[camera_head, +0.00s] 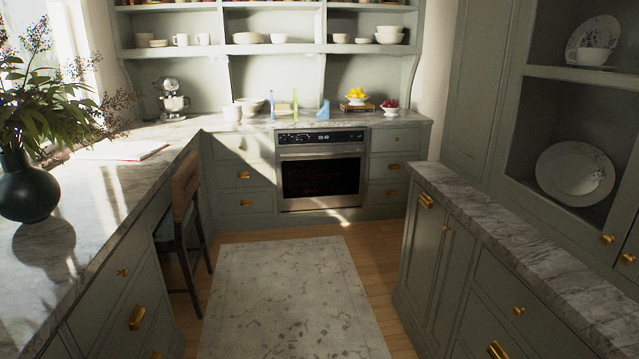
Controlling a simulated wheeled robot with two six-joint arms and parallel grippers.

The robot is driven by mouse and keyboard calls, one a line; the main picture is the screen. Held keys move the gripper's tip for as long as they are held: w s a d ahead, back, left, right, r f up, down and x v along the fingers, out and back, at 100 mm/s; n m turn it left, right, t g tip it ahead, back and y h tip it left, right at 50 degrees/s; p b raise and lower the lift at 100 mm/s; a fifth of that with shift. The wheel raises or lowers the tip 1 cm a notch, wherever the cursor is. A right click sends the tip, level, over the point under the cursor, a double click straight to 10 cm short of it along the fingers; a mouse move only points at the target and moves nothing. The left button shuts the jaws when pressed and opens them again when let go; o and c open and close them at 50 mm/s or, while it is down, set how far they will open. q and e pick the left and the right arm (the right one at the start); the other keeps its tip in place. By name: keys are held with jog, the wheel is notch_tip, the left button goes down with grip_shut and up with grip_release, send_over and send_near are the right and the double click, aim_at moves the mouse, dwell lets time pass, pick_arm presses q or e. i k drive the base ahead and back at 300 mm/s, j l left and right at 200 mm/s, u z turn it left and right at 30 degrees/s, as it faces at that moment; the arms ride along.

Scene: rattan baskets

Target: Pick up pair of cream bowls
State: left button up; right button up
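Several cream or white bowls show far off at the back wall. Two bowls that look stacked (389,36) stand at the right of the open shelf. A wide low bowl or stack (248,38) is at the shelf's middle. Another pale bowl (251,104) stands on the back counter beside a pale cup-like vessel (232,112). I cannot tell which of these are the task's pair. Neither of my grippers is in view.
A rug (290,300) covers the clear floor between two marble counters. A wooden chair (184,205) stands at the left counter, which bears a dark vase (28,190). An oven (321,172) is at the back. The right counter (500,235) is bare.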

aim_at(277, 38)
jog(key=i+j+u, duration=0.1)
jog(key=i, duration=0.95)
jog(key=i+u, duration=0.1)
jog(key=i, duration=1)
jog(key=i+u, duration=0.1)
jog(key=i, duration=0.95)
jog(key=i+l+u, duration=0.1)
jog(key=i, duration=0.95)
